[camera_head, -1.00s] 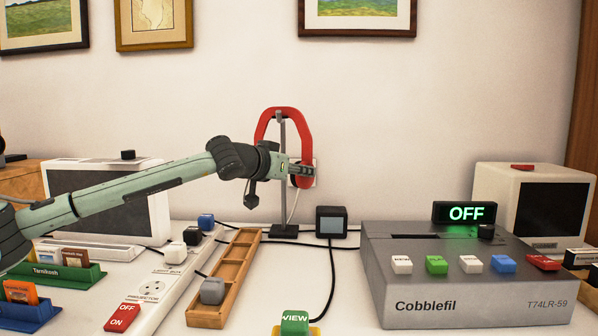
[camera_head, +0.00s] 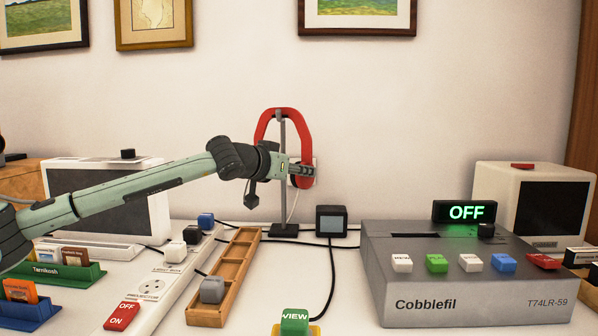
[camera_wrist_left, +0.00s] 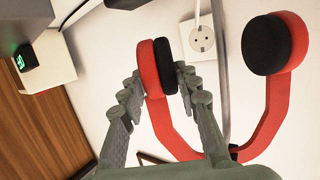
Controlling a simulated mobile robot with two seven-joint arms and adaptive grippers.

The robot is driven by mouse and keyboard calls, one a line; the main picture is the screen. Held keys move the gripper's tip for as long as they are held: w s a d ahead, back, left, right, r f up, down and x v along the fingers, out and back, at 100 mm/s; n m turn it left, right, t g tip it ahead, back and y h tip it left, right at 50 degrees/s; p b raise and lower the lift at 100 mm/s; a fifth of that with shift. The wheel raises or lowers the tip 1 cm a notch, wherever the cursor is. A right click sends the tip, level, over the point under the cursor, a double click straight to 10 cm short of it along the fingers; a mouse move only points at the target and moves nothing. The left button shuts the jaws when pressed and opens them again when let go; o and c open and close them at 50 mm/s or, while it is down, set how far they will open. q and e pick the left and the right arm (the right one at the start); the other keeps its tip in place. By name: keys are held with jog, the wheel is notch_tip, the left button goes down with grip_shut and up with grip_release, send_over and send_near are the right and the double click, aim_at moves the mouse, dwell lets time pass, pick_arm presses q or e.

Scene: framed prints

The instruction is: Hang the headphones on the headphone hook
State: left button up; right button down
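The red headphones (camera_head: 299,130) are upright at the grey headphone stand (camera_head: 283,160), with the headband arching across the top of its post. I cannot tell whether the band rests on the hook. My left gripper (camera_head: 302,171) is at the right-hand ear cup. In the left wrist view its fingers (camera_wrist_left: 158,80) lie on both sides of one red ear cup (camera_wrist_left: 146,68) with a black pad and appear to touch it. The other black-padded cup (camera_wrist_left: 267,44) hangs free beyond the post (camera_wrist_left: 222,70). My right gripper is not in view.
A wall socket (camera_wrist_left: 201,40) is behind the headphones. A small dark box (camera_head: 331,221) stands right of the stand's base, with cables around. A grey Cobblefil machine (camera_head: 450,285) is at the right. A wooden tray (camera_head: 240,250) and a power strip (camera_head: 165,290) lie in front.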

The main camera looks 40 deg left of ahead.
pick_arm(q)
jog(key=o, duration=0.4)
jog(key=shift+o, duration=0.2)
jog(key=v, duration=1.2)
jog(key=shift+a, duration=0.1)
